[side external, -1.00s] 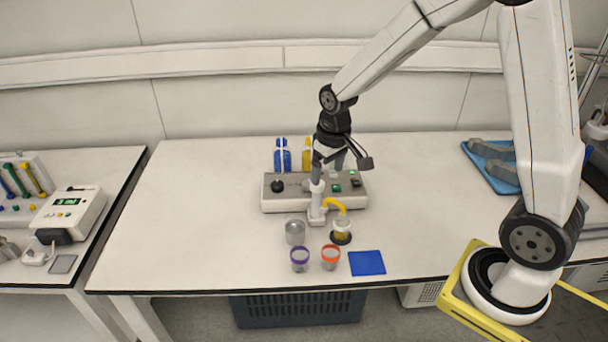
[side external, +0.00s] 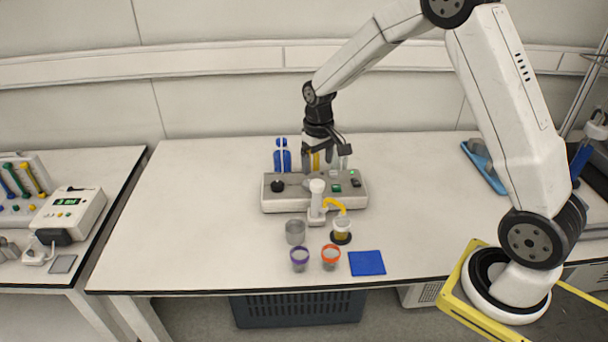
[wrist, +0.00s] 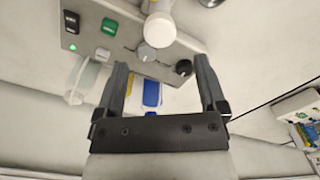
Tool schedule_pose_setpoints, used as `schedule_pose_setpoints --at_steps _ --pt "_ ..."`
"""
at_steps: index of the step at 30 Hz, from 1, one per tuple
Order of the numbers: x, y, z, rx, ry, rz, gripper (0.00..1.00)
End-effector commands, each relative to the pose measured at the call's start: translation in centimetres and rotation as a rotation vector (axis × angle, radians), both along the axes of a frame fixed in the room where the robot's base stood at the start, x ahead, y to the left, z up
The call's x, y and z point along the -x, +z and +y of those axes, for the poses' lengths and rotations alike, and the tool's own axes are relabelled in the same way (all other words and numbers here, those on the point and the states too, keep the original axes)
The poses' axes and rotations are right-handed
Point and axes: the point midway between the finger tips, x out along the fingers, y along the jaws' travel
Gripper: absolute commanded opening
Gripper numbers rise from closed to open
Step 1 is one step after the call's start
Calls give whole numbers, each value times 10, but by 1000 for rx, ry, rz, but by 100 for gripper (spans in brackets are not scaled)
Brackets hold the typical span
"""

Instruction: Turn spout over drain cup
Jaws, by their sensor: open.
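A white post with a round top (side external: 317,187) stands at the front of the grey control unit (side external: 270,205). A yellow curved spout (side external: 336,204) reaches right from it. The spout's end is above or close to a small cup with amber contents (side external: 341,229) on a dark round base; exact alignment is unclear. My gripper (side external: 325,155) is open and empty, above and behind the post. In the wrist view, the post's white round top (wrist: 160,29) lies beyond my open fingertips (wrist: 160,72), apart from them.
A clear cup (side external: 295,232), a purple-rimmed cup (side external: 300,260) and an orange-rimmed cup (side external: 330,258) stand in front. A blue pad (side external: 367,263) lies to their right. A blue bottle (side external: 282,157) stands behind the unit. The table's left side is clear.

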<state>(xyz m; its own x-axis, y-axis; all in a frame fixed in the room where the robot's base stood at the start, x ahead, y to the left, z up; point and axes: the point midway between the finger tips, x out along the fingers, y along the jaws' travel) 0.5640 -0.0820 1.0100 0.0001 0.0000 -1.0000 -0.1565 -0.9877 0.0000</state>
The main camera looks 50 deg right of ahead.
Motion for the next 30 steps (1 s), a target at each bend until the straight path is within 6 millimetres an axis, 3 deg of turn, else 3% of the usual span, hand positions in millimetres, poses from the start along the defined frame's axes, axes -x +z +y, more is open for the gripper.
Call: schedule_pose_setpoints --at_steps 13,27,30 --pt "0 -52 0 -1 0 1 91" --pt "0 -62 0 -1 0 -2 91" --pt "0 -61 0 -1 0 -2 59"
